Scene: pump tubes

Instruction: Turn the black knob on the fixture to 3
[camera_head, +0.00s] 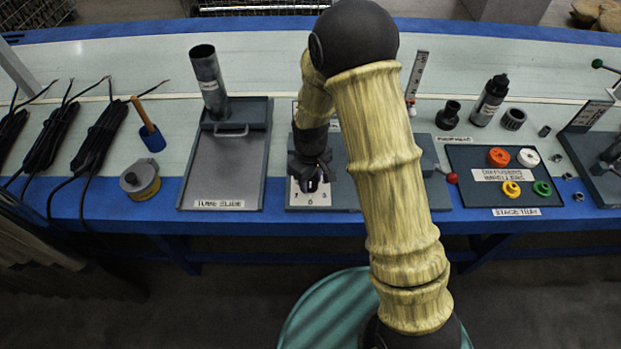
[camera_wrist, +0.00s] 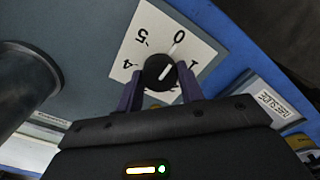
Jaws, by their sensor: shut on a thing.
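The black knob (camera_wrist: 153,68) sits on a white numbered dial plate (camera_wrist: 120,48) in the wrist view. Digits 0, 1, 4 and 5 show; the part with 3 is hidden behind my gripper. The upper-right end of the knob's white line lies between 0 and 1. My gripper (camera_wrist: 157,79) has its two purple fingers on either side of the knob, shut on it. In the head view my gripper (camera_head: 313,183) is over the dial plate (camera_head: 310,199) on the grey fixture (camera_head: 345,196), and hides the knob.
A metal tray (camera_head: 215,175) with an upright tube (camera_head: 208,80) stands left of the fixture. A dark board (camera_head: 517,172) with coloured rings lies to the right, near a red ball handle (camera_head: 451,178). Black cables lie far left. My arm covers the fixture's middle.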

